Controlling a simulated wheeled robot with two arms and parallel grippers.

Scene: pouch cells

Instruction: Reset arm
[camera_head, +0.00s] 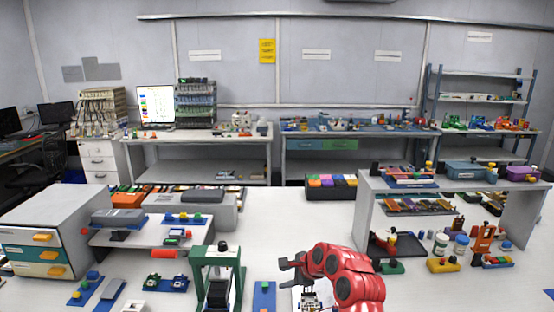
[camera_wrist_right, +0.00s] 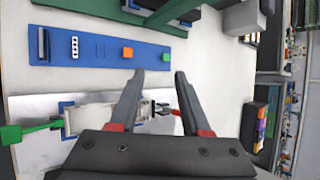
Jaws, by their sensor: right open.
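My right gripper (camera_head: 287,264) is at the end of my red arm, above the white table near the front middle. In the right wrist view its two dark fingers (camera_wrist_right: 159,75) are apart with nothing between them. Under them is a white plate fixture holding a pale grey rectangular piece (camera_wrist_right: 92,118), with a green handle (camera_wrist_right: 12,134) at its left; the fingers hide part of it. This fixture (camera_head: 308,298) is partly hidden by my arm in the head view. My left gripper is not in view.
A green press frame (camera_head: 216,258) stands left of my gripper, with a blue strip (camera_head: 264,296) between them. A grey drawer cabinet (camera_head: 45,247) is at the left. A raised shelf (camera_head: 460,191) with jars and small parts stands right. The middle table surface behind my gripper is clear.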

